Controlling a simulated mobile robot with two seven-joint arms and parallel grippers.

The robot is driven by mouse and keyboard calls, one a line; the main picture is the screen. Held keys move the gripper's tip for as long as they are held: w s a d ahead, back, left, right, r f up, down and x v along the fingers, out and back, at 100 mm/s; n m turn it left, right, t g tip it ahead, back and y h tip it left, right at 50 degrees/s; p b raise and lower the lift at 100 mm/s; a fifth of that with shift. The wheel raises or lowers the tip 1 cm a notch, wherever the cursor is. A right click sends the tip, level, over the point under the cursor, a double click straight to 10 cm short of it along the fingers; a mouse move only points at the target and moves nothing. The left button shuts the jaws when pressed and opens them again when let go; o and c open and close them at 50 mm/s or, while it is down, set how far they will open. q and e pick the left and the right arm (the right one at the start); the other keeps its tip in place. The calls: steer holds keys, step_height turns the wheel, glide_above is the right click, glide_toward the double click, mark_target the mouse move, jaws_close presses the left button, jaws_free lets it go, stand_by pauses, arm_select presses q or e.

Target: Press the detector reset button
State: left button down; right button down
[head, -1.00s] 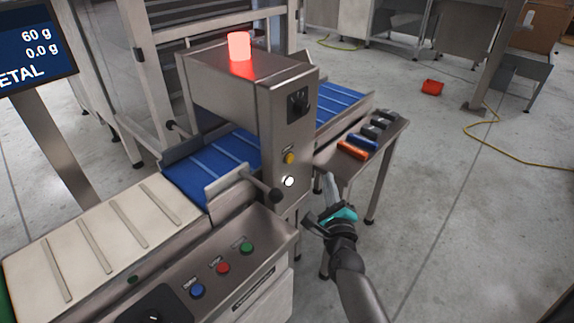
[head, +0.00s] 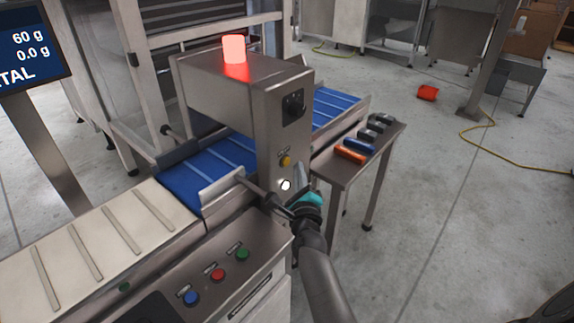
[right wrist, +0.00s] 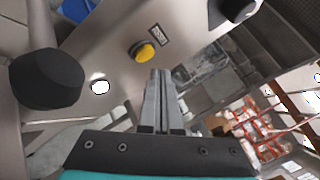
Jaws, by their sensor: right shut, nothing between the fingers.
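The metal detector (head: 285,110) is a steel housing over a blue conveyor, with a lit red lamp (head: 234,49) on top. Its front face carries a yellow button (head: 285,161) under a small label too small to read, and below it a lit white round spot (head: 286,185). In the right wrist view the yellow button (right wrist: 143,51) and the white spot (right wrist: 100,87) also show. My right gripper (right wrist: 160,73) is shut and empty. Its fingertips are close to the detector face, just below and right of the yellow button in the right wrist view; contact cannot be told. My left gripper is not in view.
A black knob on a rod (right wrist: 48,80) stands close to the gripper's left. A panel with blue, red (head: 218,274) and green buttons is nearer. A side table (head: 340,172) with several coloured items stands right of the detector. Open floor lies further right.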

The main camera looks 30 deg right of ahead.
steer(key=shift+w+a, duration=0.1)
steer(key=shift+w, duration=0.2)
stand_by(1.7)
steer(key=shift+w+a, duration=0.1)
steer(key=shift+w, duration=0.05)
steer(key=shift+w+a, duration=0.1)
steer(key=shift+w, duration=0.15)
steer(key=shift+w+a+r+b, duration=0.1)
steer(key=shift+w+a+b, duration=0.1)
steer(key=shift+w+b, duration=0.25)
stand_by(1.1)
steer(key=shift+s+d+p, duration=0.35)
steer(key=shift+s+p, duration=0.05)
steer(key=shift+s, duration=0.35)
